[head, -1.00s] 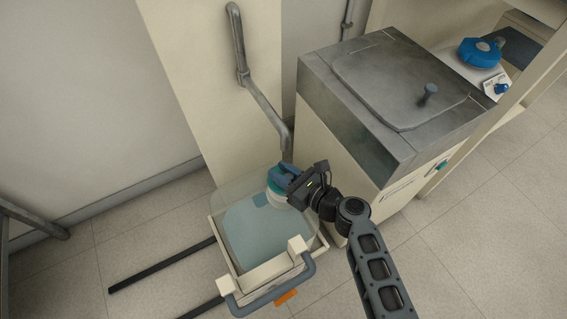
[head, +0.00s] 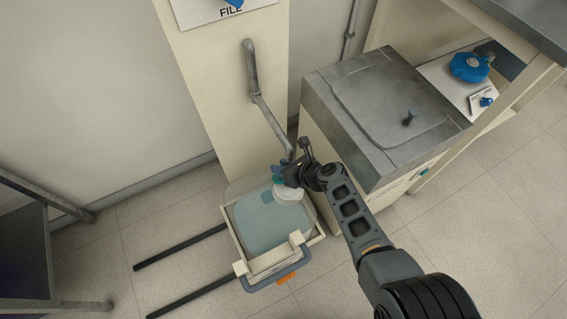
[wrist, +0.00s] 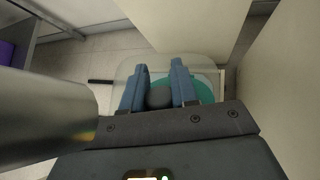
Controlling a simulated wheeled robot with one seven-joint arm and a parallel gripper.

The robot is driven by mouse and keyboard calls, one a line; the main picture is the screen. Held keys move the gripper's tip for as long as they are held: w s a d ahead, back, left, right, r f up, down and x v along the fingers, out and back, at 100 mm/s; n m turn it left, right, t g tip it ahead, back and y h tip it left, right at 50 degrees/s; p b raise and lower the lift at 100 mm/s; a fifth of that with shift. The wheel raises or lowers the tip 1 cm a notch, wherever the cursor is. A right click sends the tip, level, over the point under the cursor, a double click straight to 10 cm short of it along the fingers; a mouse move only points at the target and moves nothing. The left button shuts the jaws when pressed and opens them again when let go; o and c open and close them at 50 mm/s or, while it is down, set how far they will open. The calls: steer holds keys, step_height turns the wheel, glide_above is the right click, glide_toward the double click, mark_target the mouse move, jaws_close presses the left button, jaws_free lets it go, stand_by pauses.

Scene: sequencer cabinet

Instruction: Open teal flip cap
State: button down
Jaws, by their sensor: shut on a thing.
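The teal flip cap (head: 278,180) sits at the white neck (head: 289,193) of a translucent bottle (head: 265,225) holding pale blue liquid. In the wrist view a teal disc (wrist: 208,88) with a pale rim shows beside the right finger. My gripper (head: 281,172) is at the cap, with its two blue-grey fingers (wrist: 158,82) shut on it. A dark grey rounded piece (wrist: 159,98) shows between the fingers; I cannot tell whether it belongs to the cap. The fingers hide much of the cap, so its lid angle is unclear.
The bottle stands in a cream drawer tray (head: 252,265) with a grey-blue handle (head: 278,284). A bent grey wall pipe (head: 266,108) ends just above my gripper. A metal-topped cabinet (head: 375,110) stands close on the right.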

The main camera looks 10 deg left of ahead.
steer(key=shift+w+a+g+h+p, duration=0.1)
steer(key=shift+w+g+h+p, duration=0.15)
steer(key=shift+p, duration=0.2)
stand_by(0.3)
steer(key=c, duration=0.9)
jaws_free()
steer(key=shift+s+r, duration=0.1)
steer(key=p+v, duration=0.5)
steer(key=v, duration=0.1)
steer(key=shift+r, duration=0.3)
steer(key=shift+s+d+r+p, duration=0.3)
steer(key=shift+d+p, duration=0.1)
steer(key=shift+d, duration=0.15)
steer(key=shift+o, duration=0.2)
